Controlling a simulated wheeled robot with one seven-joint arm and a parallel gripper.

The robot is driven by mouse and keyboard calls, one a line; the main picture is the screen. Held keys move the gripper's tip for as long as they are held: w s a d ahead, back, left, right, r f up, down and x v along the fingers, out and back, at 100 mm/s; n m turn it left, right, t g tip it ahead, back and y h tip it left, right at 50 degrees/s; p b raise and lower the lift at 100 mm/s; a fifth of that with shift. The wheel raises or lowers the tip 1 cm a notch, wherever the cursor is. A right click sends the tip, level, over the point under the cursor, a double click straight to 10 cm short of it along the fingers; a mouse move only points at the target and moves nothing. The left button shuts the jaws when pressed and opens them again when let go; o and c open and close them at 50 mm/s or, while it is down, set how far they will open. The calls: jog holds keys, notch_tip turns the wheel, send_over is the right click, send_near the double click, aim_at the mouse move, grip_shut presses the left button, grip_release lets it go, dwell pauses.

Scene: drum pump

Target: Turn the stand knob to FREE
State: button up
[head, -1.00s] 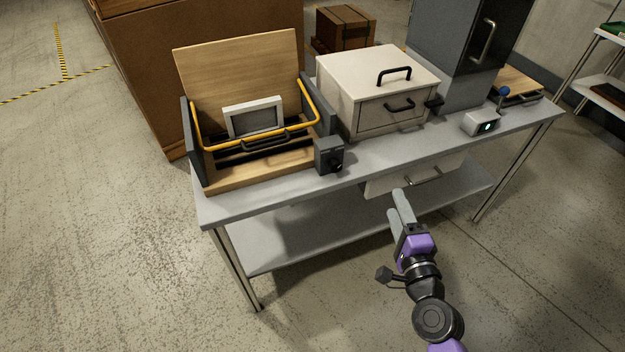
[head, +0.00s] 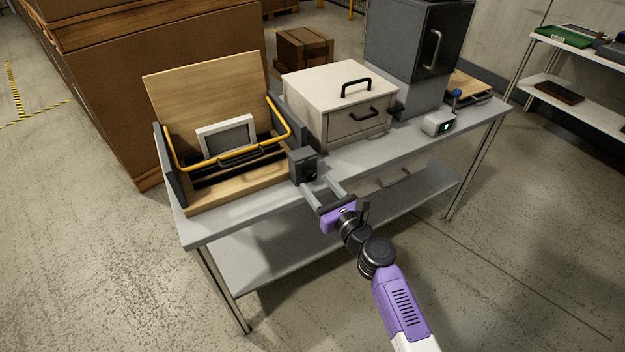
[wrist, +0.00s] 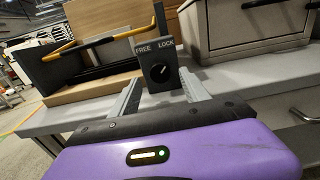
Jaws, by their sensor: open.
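The stand knob (wrist: 158,72) is a round black dial on a dark box (head: 303,166) at the front edge of the bench. In the wrist view the box carries the labels FREE on the left and LOCK on the right. The knob's white mark points up and to the right, toward LOCK. My gripper (head: 322,188) is open and empty, in front of the box. In the wrist view its two fingers (wrist: 162,88) point at the box, one on each side of the knob, which shows between them. Whether the fingertips reach the knob I cannot tell.
A wooden stand with a yellow bar (head: 228,157) and a grey frame (head: 227,136) is left of the box. A cream drawer cabinet (head: 338,100) stands to the right.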

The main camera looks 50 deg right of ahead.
aim_at(312, 178)
jog(key=shift+x, duration=1.55)
jog(key=shift+c, duration=0.2)
grip_shut()
